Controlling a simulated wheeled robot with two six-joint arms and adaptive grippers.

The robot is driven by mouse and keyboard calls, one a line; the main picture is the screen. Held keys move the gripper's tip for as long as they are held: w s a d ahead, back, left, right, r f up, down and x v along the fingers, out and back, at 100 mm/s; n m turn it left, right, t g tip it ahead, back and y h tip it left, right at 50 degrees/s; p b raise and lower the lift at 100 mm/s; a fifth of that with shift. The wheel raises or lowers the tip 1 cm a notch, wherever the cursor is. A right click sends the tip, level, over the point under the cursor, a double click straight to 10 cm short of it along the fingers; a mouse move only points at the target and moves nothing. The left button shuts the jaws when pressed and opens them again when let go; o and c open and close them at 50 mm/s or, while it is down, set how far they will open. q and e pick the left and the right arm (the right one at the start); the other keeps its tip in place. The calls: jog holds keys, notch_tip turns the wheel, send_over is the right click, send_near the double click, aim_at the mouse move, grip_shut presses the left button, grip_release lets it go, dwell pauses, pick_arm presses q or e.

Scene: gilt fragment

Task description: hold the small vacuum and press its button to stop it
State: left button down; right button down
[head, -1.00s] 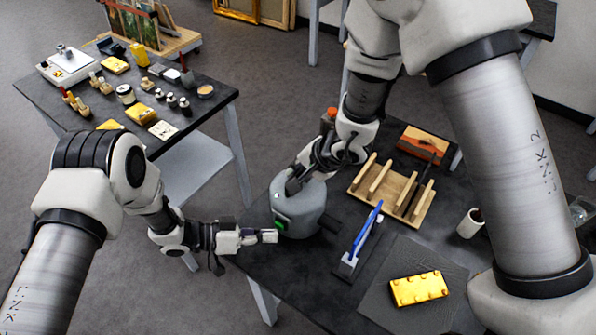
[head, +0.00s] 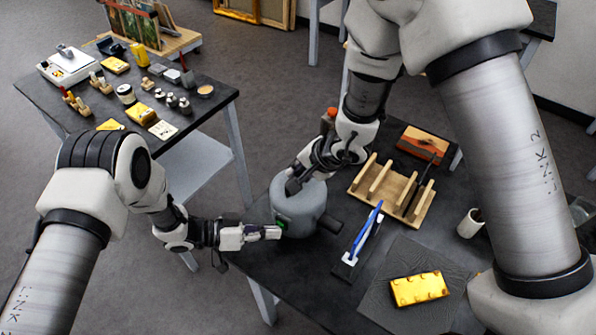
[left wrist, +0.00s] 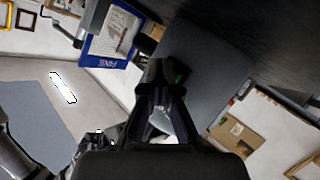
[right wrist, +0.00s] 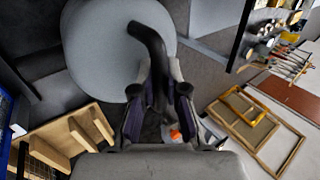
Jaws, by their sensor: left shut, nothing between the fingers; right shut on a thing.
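The small vacuum (head: 313,203) is a grey rounded drum standing upright on the dark table. Its dark curved handle (right wrist: 150,45) is between the fingers of my right gripper (right wrist: 158,105), which is shut on it; in the head view this gripper (head: 292,187) is at the vacuum's top. A green button (head: 281,223) shows on the vacuum's left side. My left gripper (head: 278,232) is shut and empty, its tips at the button. In the left wrist view a green glow (left wrist: 178,78) shows beside the fingertips; whether they touch the button cannot be told.
A wooden rack (head: 385,192) stands behind and right of the vacuum. A white cup (head: 470,223) stands farther right. A crowded side table (head: 205,118) is at left.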

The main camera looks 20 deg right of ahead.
pick_arm(q)
jog(key=shift+a, duration=0.1)
jog(key=shift+s+a, duration=0.3)
jog(key=shift+a, duration=0.05)
jog(key=shift+s+a, duration=0.95)
jog(key=shift+a, duration=0.25)
jog(key=shift+s+a, duration=0.9)
jog(key=shift+a, duration=0.3)
pick_arm(e)
jog(key=c, duration=1.1)
grip_release()
jog(key=v, duration=1.2)
